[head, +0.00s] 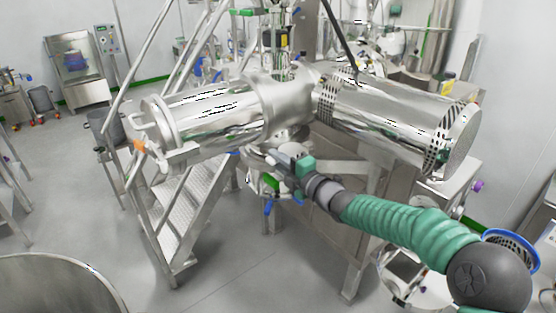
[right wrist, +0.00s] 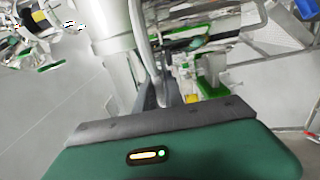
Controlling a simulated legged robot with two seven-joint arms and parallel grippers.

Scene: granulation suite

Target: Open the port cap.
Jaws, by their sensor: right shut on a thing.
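My right gripper (head: 268,153) reaches in from the lower right to just under the middle of a shiny steel cylinder machine (head: 215,118). In the right wrist view its fingers (right wrist: 155,95) are shut on a slim, curved metal handle (right wrist: 157,62), beside a thick pale pipe or column (right wrist: 108,25). I cannot make out the port cap clearly; the gripper and wrist hide most of the held part in the head view. The cylinder's left end has a flange (head: 160,124) with a bracket and an orange piece (head: 139,146). My left gripper is not in view.
Metal steps (head: 190,187) stand left of my gripper, under the cylinder. A perforated steel drum (head: 400,118) lies above my right forearm. A large round vessel rim (head: 55,258) is at the lower left. The grey floor (head: 250,265) in front is clear.

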